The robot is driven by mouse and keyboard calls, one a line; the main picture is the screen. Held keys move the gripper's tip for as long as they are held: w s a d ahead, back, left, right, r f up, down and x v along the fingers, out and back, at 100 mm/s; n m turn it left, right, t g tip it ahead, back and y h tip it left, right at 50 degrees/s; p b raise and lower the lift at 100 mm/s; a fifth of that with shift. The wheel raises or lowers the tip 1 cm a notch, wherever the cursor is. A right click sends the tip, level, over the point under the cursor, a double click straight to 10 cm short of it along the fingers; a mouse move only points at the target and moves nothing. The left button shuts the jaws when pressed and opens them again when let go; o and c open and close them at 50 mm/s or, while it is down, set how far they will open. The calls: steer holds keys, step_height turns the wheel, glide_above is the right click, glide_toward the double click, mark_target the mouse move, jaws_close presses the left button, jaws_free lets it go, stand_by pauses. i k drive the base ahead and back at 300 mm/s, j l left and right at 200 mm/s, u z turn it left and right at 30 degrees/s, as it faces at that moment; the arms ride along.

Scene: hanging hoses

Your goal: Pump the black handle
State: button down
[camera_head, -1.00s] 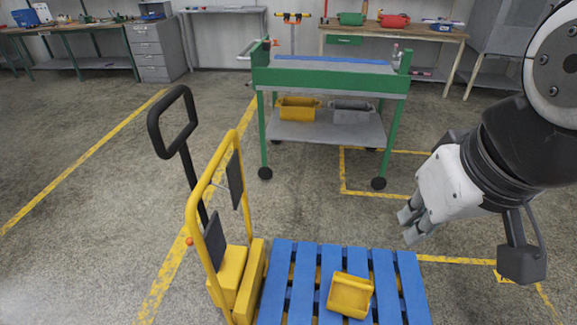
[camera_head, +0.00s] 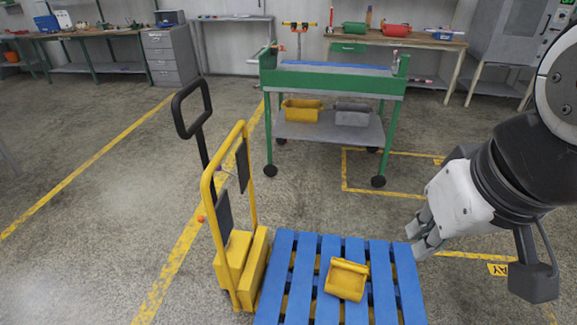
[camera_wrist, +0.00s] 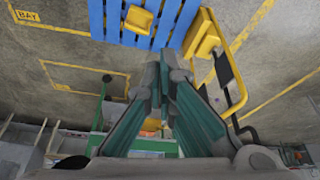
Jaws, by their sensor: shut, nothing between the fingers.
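The black handle (camera_head: 191,107) is a looped bar on an upright shaft at the back of a yellow pallet jack (camera_head: 238,262). It stands left of centre in the head view, behind the yellow frame. The pallet jack also shows at the upper right of the wrist view (camera_wrist: 240,85), with a dark bar near its end. My gripper (camera_head: 422,236) is at the right of the head view, beside the blue pallet and well apart from the handle. Its fingers come together with nothing between them in the wrist view (camera_wrist: 163,62).
A blue pallet (camera_head: 388,285) sits on the jack and bears a yellow bin (camera_head: 346,279). A green-framed cart (camera_head: 333,82) stands behind. Workbenches (camera_head: 427,43) and a grey drawer cabinet (camera_head: 169,57) line the wall. The floor on the left is mostly clear.

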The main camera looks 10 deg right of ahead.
mark_target(196, 127)
steer(key=i+j+u, duration=1.1)
steer(key=i+l, duration=0.05)
